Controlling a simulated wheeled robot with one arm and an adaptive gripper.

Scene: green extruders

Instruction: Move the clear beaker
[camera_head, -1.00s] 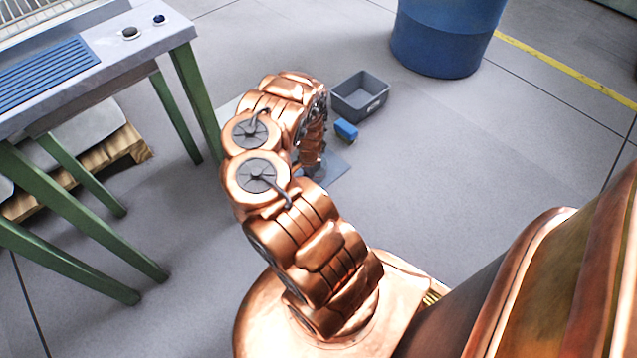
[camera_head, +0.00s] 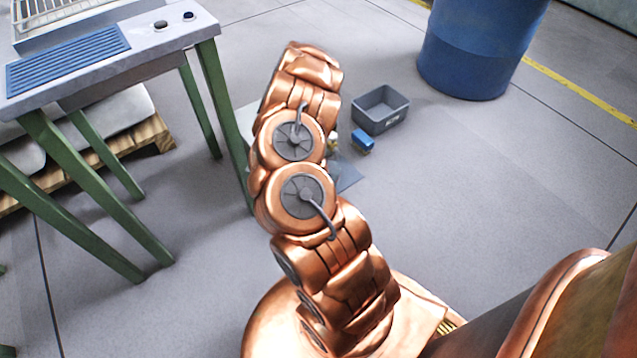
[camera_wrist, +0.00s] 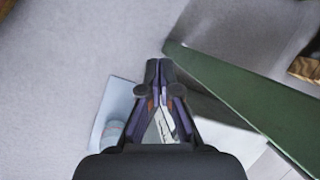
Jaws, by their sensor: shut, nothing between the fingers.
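A pale, see-through round vessel, which looks like the clear beaker (camera_wrist: 113,132), stands at the lower left in the wrist view. It is on a light blue-grey mat (camera_wrist: 118,95), and my gripper's dark body hides its lower part. My gripper (camera_wrist: 159,62) is shut and empty, with its fingertips together to the right of the vessel and apart from it. A whitish thing shows through the gap in the finger linkage; I cannot tell what it is. In the head view my copper arm hides the gripper, and I cannot make out the beaker there.
A green table leg (camera_wrist: 240,95) runs close to the right of my gripper; the green-legged table (camera_head: 120,65) stands at left. A grey bin (camera_head: 381,112), a small blue box (camera_head: 362,140) and a blue barrel (camera_head: 478,50) are on the floor.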

